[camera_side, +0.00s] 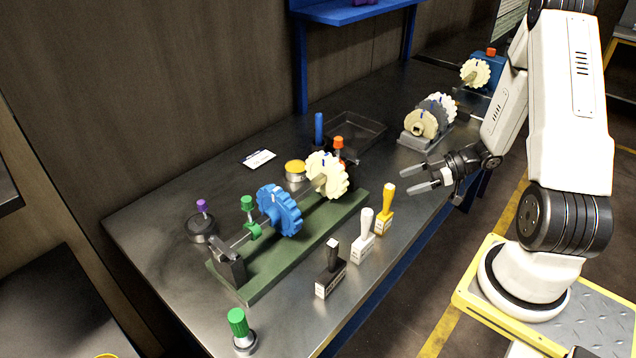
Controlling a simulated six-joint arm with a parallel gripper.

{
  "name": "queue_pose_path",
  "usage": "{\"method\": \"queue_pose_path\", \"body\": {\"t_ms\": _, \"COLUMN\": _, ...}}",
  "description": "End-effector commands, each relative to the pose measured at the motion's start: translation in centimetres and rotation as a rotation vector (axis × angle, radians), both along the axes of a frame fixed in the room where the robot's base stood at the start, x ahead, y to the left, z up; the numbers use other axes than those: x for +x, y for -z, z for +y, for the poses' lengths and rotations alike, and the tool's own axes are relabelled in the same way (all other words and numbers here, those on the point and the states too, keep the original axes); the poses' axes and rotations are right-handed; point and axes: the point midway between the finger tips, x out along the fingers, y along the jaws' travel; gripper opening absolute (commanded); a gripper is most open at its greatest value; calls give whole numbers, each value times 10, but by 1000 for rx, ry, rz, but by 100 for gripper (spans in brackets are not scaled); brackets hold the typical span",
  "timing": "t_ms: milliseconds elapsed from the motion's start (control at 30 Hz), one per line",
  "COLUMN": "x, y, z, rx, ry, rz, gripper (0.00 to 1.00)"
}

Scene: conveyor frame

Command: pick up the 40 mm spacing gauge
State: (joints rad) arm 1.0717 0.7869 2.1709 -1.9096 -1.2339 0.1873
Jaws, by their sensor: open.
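Three upright handled blocks that look like gauges stand in a row along the table's front edge: a black one (330,270), a white one (363,240) and a yellow one (385,213). Each has a label on its base, too small to read, so I cannot tell which is the 40 mm one. My gripper (408,180) is open and empty, its two grey fingers pointing left. In the picture it is above and to the right of the yellow block, apart from it.
A green base (300,245) carries a shaft with a blue gear (279,211) and a cream gear (327,175), behind the blocks. A green-capped piece (238,325) stands at the near corner. A grey stand with more gears (424,120) is at the far right. A dark tray (357,130) lies behind.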

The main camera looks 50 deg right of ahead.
Motion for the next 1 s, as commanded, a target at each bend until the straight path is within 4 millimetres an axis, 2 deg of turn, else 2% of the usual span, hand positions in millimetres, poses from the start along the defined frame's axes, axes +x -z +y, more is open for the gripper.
{"method": "queue_pose_path", "body": {"t_ms": 400, "x": 16, "y": 9, "z": 16, "rx": 0, "ry": -1, "rz": 2, "gripper": 78}}
{"method": "queue_pose_path", "body": {"t_ms": 767, "x": 21, "y": 13, "z": 22, "rx": 1, "ry": -2, "rz": 1, "gripper": 78}}
{"method": "queue_pose_path", "body": {"t_ms": 1000, "x": 35, "y": 23, "z": 38, "rx": 2, "ry": -3, "rz": 2, "gripper": 78}}
